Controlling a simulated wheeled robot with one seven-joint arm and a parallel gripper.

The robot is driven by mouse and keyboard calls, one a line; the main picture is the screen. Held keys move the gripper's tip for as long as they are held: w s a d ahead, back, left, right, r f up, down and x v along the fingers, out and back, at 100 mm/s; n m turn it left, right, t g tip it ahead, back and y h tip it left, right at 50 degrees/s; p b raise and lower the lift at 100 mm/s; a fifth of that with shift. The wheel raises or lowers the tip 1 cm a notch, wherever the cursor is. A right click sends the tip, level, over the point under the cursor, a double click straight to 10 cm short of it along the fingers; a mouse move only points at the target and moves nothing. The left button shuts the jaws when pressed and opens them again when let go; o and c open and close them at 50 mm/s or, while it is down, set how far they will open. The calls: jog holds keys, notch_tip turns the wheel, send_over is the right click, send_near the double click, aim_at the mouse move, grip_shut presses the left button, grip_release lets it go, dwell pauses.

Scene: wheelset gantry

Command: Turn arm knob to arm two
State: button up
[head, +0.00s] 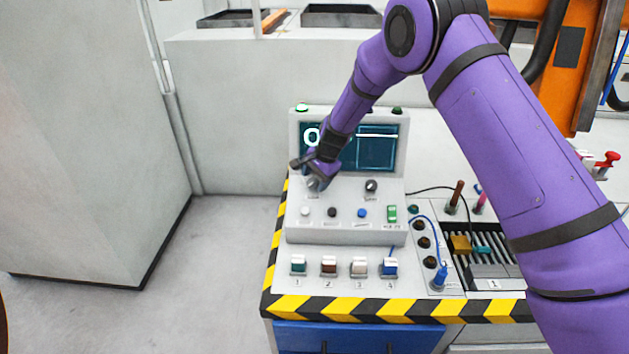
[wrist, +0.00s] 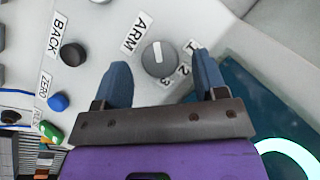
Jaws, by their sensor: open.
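The arm knob (wrist: 158,59) is a round grey dial with a white pointer line, beside the label "ARM" and the marks 1, 2 and 3. In the wrist view the line runs roughly up and down the picture; I cannot tell which mark it selects. My gripper (wrist: 160,60) is open, with one blue-grey finger on each side of the knob and a visible gap to both. In the head view my gripper (head: 316,178) is over the left part of the grey console (head: 340,222), mostly hiding the knob.
A second dark knob (head: 371,186) sits to the right on the console. Black button (wrist: 73,54), blue button (wrist: 58,102) and green switch (wrist: 52,131) lie to one side. The screen (head: 375,150) stands just behind the gripper. Numbered switches line the front.

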jog(key=v, duration=0.9)
jog(key=shift+r, duration=0.35)
jog(key=shift+d, duration=0.1)
jog(key=s+d+r+n+t, duration=0.1)
jog(key=s+d+r, duration=0.4)
jog(key=r, duration=0.3)
jog(key=s+d+r+n, duration=0.2)
jog(key=s+d+r, duration=0.4)
jog(key=r, duration=0.3)
jog(key=s+d+r+n+t, duration=0.1)
jog(key=s+d+r, duration=0.4)
jog(key=r, duration=0.3)
jog(key=s+d+r+n+h, duration=0.1)
jog(key=s+d, duration=0.3)
jog(key=s, duration=0.5)
jog(key=s+d+r+n+t+h, duration=0.1)
jog(key=s+d, duration=0.3)
jog(key=s, duration=0.6)
jog(key=s+d+r+n+h, duration=0.1)
jog(key=s+d, duration=0.3)
jog(key=s, duration=0.5)
jog(key=shift+s+d+r+n+t, duration=0.2)
jog(key=shift+n+t, duration=0.2)
jog(key=shift+n, duration=0.4)
